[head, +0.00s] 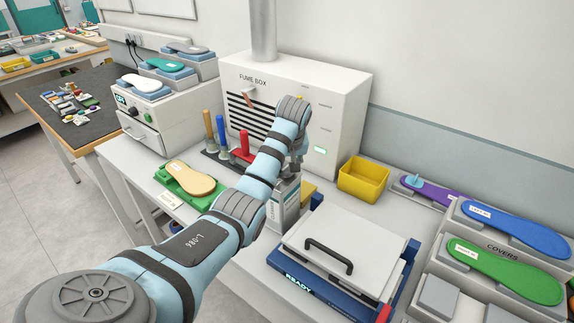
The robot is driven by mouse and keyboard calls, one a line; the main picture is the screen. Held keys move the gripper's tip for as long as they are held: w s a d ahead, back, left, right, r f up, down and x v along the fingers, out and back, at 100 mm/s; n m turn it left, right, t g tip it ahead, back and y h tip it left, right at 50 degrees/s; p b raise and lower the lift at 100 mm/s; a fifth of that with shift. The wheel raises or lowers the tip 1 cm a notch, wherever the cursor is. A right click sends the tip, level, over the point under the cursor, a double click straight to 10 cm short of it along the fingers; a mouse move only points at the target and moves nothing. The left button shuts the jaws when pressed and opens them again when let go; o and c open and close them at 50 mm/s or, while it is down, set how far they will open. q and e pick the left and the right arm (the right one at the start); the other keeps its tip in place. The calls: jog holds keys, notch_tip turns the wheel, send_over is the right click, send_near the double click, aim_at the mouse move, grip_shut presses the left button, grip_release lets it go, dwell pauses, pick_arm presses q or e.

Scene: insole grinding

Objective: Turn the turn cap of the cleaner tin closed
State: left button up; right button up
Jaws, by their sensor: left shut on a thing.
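The cleaner tin (287,212) is a grey and white can standing on the bench in front of the fume box, partly behind my left forearm. My left gripper (295,164) points down onto the top of the tin, and its wrist is bent over above it. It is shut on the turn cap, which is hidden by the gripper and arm. My right gripper is not in view.
The fume box (335,120) stands behind the tin. A yellow bin (363,182) is to the right. A press marked READY (345,245) lies in front. Tools with coloured handles (222,132) and a green tray (178,182) with an insole are to the left.

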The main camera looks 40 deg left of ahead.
pick_arm(q)
jog(key=shift+m, duration=0.3)
jog(key=m, duration=0.2)
jog(key=m+t+h, duration=0.1)
jog(key=m, duration=0.1)
jog(key=shift+a+m, duration=0.2)
jog(key=shift+m, duration=0.1)
jog(key=m+h, duration=0.1)
jog(key=m, duration=0.1)
jog(key=m+h, duration=0.1)
jog(key=m, duration=0.1)
jog(key=shift+s+a+t, duration=0.1)
jog(key=shift+a+t, duration=0.05)
jog(key=shift+t, duration=0.15)
jog(key=m+h, duration=0.2)
jog(key=m, duration=0.2)
jog(key=shift+a+m, duration=0.1)
jog(key=shift+m, duration=0.3)
jog(key=shift+m+g+h, duration=0.6)
jog(key=shift+m+h, duration=0.1)
jog(key=shift+m, duration=1.2)
jog(key=shift+a, duration=0.1)
jog(key=o, duration=1.1)
jog(key=shift+o, duration=0.2)
